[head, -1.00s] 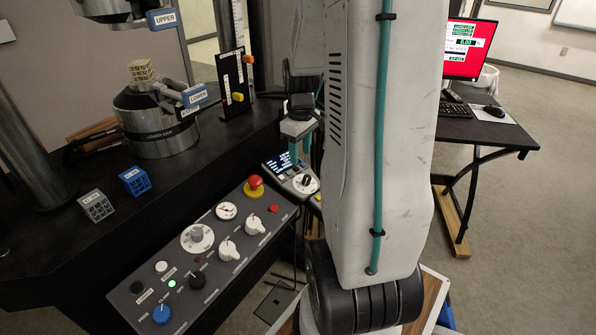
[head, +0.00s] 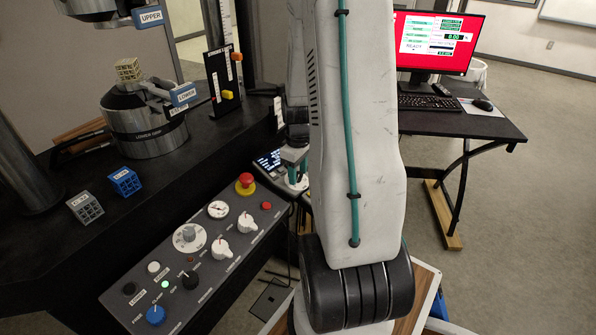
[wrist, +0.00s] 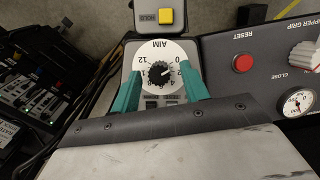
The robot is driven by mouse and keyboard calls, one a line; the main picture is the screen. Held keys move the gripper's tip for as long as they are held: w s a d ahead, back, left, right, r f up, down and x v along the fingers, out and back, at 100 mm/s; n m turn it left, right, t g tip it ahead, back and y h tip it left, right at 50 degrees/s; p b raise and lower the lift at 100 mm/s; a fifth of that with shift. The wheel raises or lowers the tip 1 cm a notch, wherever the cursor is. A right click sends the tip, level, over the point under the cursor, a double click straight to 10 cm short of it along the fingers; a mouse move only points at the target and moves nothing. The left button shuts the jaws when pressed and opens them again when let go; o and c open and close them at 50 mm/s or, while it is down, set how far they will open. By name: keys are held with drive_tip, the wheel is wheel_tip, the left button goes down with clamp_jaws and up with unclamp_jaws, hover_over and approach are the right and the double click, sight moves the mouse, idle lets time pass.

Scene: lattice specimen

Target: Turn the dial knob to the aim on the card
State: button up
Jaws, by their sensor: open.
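The black dial knob (wrist: 158,74) sits on a white numbered dial (wrist: 185,52) marked AIM in the wrist view. Its white pointer line seems to point to the upper right, toward the low numbers; the exact reading is too small to tell. My gripper (wrist: 160,78) is open, with one teal finger on each side of the knob. I cannot tell whether the fingers touch it. In the head view my gripper (head: 293,168) is over the dial unit (head: 268,160) and hides most of the dial. I cannot make out a separate aim card.
A yellow HOLD button (wrist: 166,16) lies beyond the dial. The console (wrist: 222,50) with a red RESET button (wrist: 243,63) is close on the right; in the head view it carries several knobs and a red stop button (head: 245,184). A desk with a monitor (head: 433,42) stands right.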

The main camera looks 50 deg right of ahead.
clamp_jaws()
drive_tip(key=shift+m, duration=0.5)
drive_tip(key=m+y, duration=0.1)
drive_tip(key=m, duration=0.2)
drive_tip(key=shift+d+m, duration=0.15)
drive_tip(key=shift+m, duration=0.15)
drive_tip(key=m+y, duration=0.1)
drive_tip(key=m, duration=0.4)
drive_tip(key=shift+s+d+t, duration=0.1)
drive_tip(key=shift+t, duration=0.3)
drive_tip(key=m+y, duration=0.1)
drive_tip(key=m, duration=0.3)
drive_tip(key=shift+s+t, duration=0.1)
drive_tip(key=shift+t, duration=0.3)
drive_tip(key=m+t, duration=0.1)
drive_tip(key=m, duration=0.2)
drive_tip(key=shift+s+m, duration=0.1)
drive_tip(key=shift+m, duration=0.2)
drive_tip(key=m, duration=0.3)
drive_tip(key=m+t, duration=0.1)
drive_tip(key=m, duration=0.2)
drive_tip(key=shift+s+f+t, duration=0.1)
drive_tip(key=shift+s+t, duration=0.05)
drive_tip(key=shift+t, duration=0.15)
drive_tip(key=shift+m, duration=0.3)
